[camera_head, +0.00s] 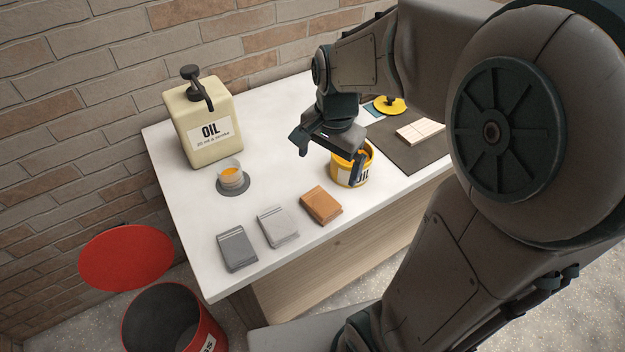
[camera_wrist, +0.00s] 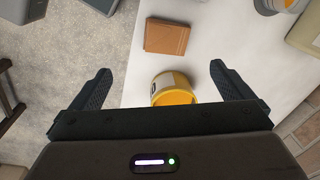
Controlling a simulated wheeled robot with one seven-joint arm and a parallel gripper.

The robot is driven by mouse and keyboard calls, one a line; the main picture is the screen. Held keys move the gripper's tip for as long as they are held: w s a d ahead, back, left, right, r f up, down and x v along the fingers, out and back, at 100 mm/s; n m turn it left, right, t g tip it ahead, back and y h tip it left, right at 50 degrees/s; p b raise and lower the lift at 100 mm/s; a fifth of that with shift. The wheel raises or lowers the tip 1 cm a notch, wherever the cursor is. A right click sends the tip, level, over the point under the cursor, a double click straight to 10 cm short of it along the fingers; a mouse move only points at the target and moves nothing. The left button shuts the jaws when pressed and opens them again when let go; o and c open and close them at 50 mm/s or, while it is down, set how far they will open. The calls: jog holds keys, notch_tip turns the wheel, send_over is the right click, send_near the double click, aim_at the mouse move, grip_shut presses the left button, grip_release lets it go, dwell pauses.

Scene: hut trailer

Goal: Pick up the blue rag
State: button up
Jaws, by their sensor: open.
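I cannot make out a rag that is clearly blue. A small light-blue patch (camera_head: 373,111) lies on the far part of the table in the head view, beside the yellow lid, partly hidden by my arm; I cannot tell what it is. The brown one also shows in the wrist view (camera_wrist: 167,37). My gripper (camera_head: 328,155) is open over the table by the yellow tin (camera_head: 345,175). In the wrist view, the tin (camera_wrist: 172,88) shows between its fingers (camera_wrist: 160,72).
An oil canister (camera_head: 207,125) and a cup (camera_head: 231,178) on a dark coaster stand at left on the white table (camera_head: 190,215). A dark mat (camera_head: 412,160) holds a pale block (camera_head: 420,130) and the yellow lid (camera_head: 390,106). A red bin (camera_head: 172,318) stands below.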

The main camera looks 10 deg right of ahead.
notch_tip(320, 180, down, 3)
jog(key=w+m+g, duration=0.1)
jog(key=w+m, duration=0.2)
send_over(321, 202)
notch_tip(321, 202, down, 9)
jog(key=shift+s+d+f, duration=0.1)
jog(key=shift+f, duration=2.55)
jog(key=shift+w, duration=0.2)
jog(key=c, duration=0.8)
